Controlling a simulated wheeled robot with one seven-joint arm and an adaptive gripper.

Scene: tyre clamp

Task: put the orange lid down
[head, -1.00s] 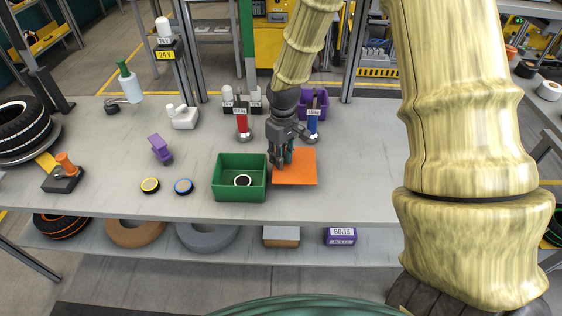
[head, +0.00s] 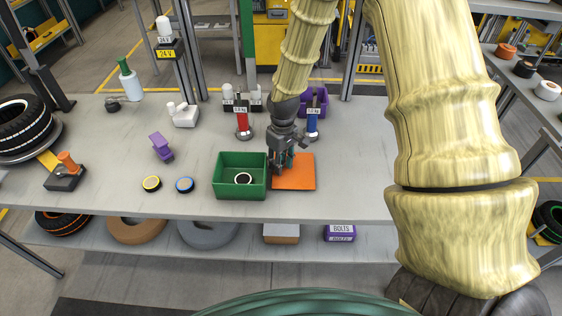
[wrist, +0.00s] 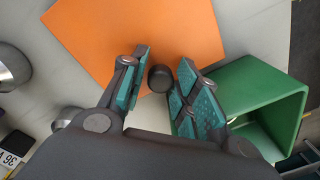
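The orange lid (head: 300,178) is a flat square plate lying on the grey workbench, just right of the green bin (head: 240,190). In the wrist view the lid (wrist: 150,30) fills the top middle, with a dark round knob (wrist: 159,78) on it. My gripper (head: 282,164) is low over the lid's left part. In the wrist view its teal-padded fingers (wrist: 165,65) are spread on either side of the knob, with small gaps showing, so it looks open. The green bin (wrist: 285,80) is beside the right finger. The fingers hide part of the lid.
A black and white ring (head: 244,179) lies in the bin. Yellow (head: 151,184) and blue (head: 185,185) round pieces lie to its left. Red (head: 243,122) and blue weighted posts and a purple bin (head: 318,100) stand behind. The bench right of the lid is clear.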

